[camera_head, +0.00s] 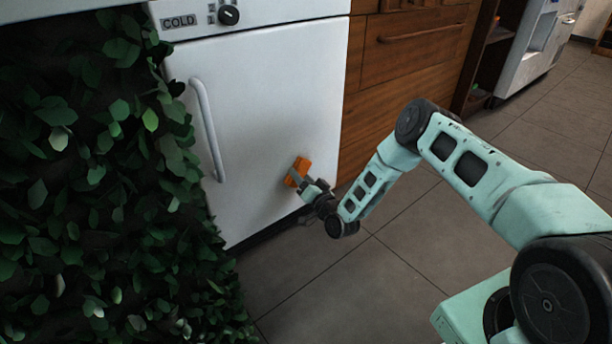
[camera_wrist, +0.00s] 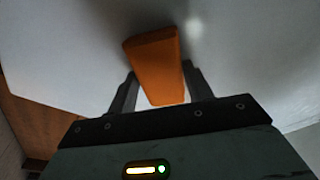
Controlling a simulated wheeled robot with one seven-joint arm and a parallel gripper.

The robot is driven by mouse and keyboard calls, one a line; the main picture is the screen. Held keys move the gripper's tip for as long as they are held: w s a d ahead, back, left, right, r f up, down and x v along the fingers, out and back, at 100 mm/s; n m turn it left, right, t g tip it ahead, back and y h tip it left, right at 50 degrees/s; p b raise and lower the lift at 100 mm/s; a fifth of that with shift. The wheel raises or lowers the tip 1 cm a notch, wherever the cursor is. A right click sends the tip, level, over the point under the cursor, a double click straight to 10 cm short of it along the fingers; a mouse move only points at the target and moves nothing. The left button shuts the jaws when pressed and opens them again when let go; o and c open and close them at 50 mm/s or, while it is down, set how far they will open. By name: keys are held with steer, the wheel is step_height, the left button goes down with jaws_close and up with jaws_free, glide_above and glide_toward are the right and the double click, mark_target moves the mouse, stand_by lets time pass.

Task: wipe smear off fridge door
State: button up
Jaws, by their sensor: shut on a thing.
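The white fridge door (camera_head: 255,95) fills the middle of the head view, with a vertical handle on its left side. My gripper (camera_head: 299,183) is at the lower right part of the door. It is shut on an orange block-like wiper (camera_head: 303,166), which is at or very near the door surface; I cannot tell whether it touches. In the wrist view the orange wiper (camera_wrist: 157,66) sits between the two dark fingers of my gripper (camera_wrist: 157,92), with the pale door behind it. No smear can be made out on the visible door; the wiper and gripper hide part of it.
A leafy green hedge (camera_head: 90,170) stands close on the left of the fridge. Wooden drawers (camera_head: 410,45) are to the right. The tiled floor (camera_head: 400,260) in front is clear apart from my own arm and base.

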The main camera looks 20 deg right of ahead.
steer(key=shift+s+a+r+p, duration=0.1)
steer(key=shift+s+a+p, duration=0.2)
steer(key=shift+a, duration=0.75)
steer(key=shift+s+a+p, duration=0.1)
steer(key=shift+s+a, duration=0.35)
steer(key=shift+a, duration=0.6)
steer(key=shift+s+a+r+p, duration=0.1)
steer(key=shift+s+a+p, duration=0.2)
steer(key=shift+a, duration=0.75)
steer(key=shift+f, duration=0.1)
steer(key=shift+s+d, duration=0.1)
steer(key=shift+s, duration=0.05)
steer(key=p, duration=0.3)
glide_toward(279, 178)
steer(key=shift+d+r, duration=0.25)
steer(key=shift+d, duration=0.1)
steer(key=p+v, duration=0.1)
steer(key=v, duration=0.1)
steer(key=shift+s+d+p, duration=0.25)
steer(key=shift+s+p, duration=0.05)
steer(key=shift+r, duration=0.1)
